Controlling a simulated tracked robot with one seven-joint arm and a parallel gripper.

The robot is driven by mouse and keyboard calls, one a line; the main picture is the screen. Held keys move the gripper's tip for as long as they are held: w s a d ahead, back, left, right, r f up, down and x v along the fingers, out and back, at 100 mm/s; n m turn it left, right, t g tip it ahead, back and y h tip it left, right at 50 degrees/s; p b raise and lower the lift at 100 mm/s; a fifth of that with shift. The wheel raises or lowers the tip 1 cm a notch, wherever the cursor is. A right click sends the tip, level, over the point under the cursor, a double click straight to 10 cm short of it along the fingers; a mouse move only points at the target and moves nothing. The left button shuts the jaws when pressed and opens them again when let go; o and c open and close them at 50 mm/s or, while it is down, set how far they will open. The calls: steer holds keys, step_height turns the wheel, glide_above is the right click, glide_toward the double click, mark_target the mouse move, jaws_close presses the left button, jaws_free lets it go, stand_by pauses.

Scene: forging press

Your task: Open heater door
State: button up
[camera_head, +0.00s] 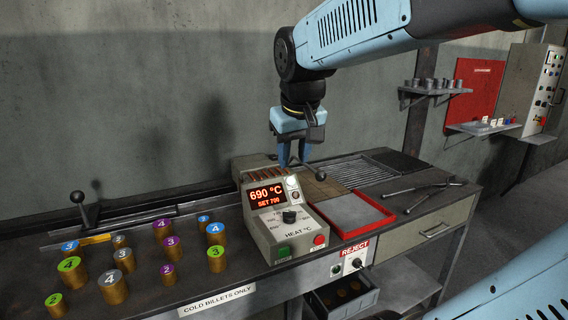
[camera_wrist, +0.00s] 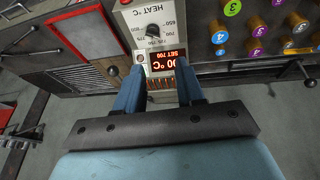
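The heater's control box (camera_head: 285,218) stands on the bench, with a red display reading 690 °C and SET 700, a dial and green and red buttons. It also shows upside down in the wrist view (camera_wrist: 150,20). Orange-glowing slots (camera_head: 266,174) lie behind the display. A thin lever with a dark ball end (camera_head: 320,175) stands just right of the slots. My gripper (camera_head: 294,162) hangs above and behind the box, fingers down. In the wrist view my gripper (camera_wrist: 161,66) is open, with nothing held between its fingers. I cannot clearly make out the heater door.
Several numbered billets (camera_head: 115,287) stand on the left, before a ball-ended lever (camera_head: 78,197). A red tray (camera_head: 350,214), a grooved plate (camera_head: 358,172) and tongs (camera_head: 430,190) lie to the right. The wall stands close behind the bench.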

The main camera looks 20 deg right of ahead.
steer(key=w+d+r+g+h, duration=0.15)
steer(key=w+d, duration=0.45)
steer(key=w, duration=0.7)
steer(key=g, duration=0.3)
glide_toward(311, 169)
steer(key=x, duration=0.7)
steer(key=shift+d+f, duration=0.25)
steer(key=shift+f, duration=0.05)
jaws_close()
steer(key=shift+d, duration=0.1)
